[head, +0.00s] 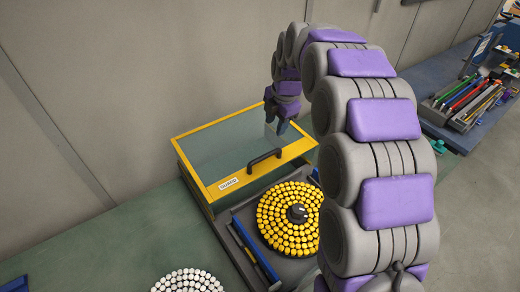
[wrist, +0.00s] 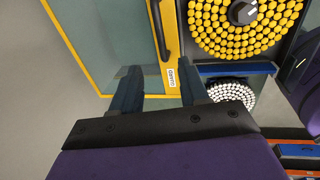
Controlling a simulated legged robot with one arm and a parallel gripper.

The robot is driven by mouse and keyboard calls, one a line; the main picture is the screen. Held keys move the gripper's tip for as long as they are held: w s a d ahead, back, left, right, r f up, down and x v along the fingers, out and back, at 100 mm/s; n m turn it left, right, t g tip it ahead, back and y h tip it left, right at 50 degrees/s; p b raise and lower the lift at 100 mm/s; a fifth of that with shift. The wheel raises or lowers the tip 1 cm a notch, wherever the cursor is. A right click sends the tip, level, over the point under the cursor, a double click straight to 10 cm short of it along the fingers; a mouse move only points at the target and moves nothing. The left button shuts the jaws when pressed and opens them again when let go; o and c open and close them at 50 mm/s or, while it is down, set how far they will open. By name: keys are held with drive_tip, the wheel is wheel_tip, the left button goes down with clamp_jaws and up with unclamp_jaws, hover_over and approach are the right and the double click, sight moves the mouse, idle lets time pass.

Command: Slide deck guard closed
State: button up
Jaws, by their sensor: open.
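The deck guard (head: 205,187) is a clear panel in a yellow frame with a label and a dark bar handle (head: 264,160) along its front edge. It sits at the back, and the deck (head: 240,225) with a round plate of yellow pegs (head: 290,218) lies uncovered in front of it. My gripper (head: 281,124) is open and empty over the guard, behind the handle. In the wrist view my gripper (wrist: 158,78) has its fingers spread near the labelled end of the guard's frame (wrist: 170,76). The handle (wrist: 162,30) runs beyond the fingertips there, apart from them.
A plate of white pegs (head: 187,281) lies at the front left. A tray of coloured tools (head: 468,98) stands on a bench at the right. A grey wall (head: 130,80) rises behind the guard. My arm hides the area right of the deck.

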wheel_tip(320, 180, down, 5)
hover_over(266, 155)
drive_tip(key=s+a, duration=0.1)
drive_tip(key=a, duration=0.1)
drive_tip(key=f, duration=0.6)
drive_tip(key=shift+s+d+f, duration=0.1)
drive_tip(key=shift+d+f, duration=0.1)
drive_tip(key=shift+f, duration=0.1)
drive_tip(key=d+f, duration=0.1)
drive_tip(key=f, duration=0.1)
drive_tip(key=w+d+f, duration=0.1)
drive_tip(key=d+f, duration=0.1)
drive_tip(key=shift+d, duration=0.25)
drive_tip(key=a, duration=0.3)
drive_tip(key=shift+a+f, duration=0.1)
drive_tip(key=shift+f, duration=0.15)
drive_tip(key=shift+c, duration=0.2)
drive_tip(key=shift+a, duration=0.2)
drive_tip(key=shift+c, duration=0.7)
drive_tip(key=d, duration=0.2)
drive_tip(key=shift+d+r, duration=0.15)
drive_tip(key=shift+d, duration=0.2)
drive_tip(key=c, duration=0.6)
drive_tip(key=shift+a, duration=0.35)
clamp_jaws()
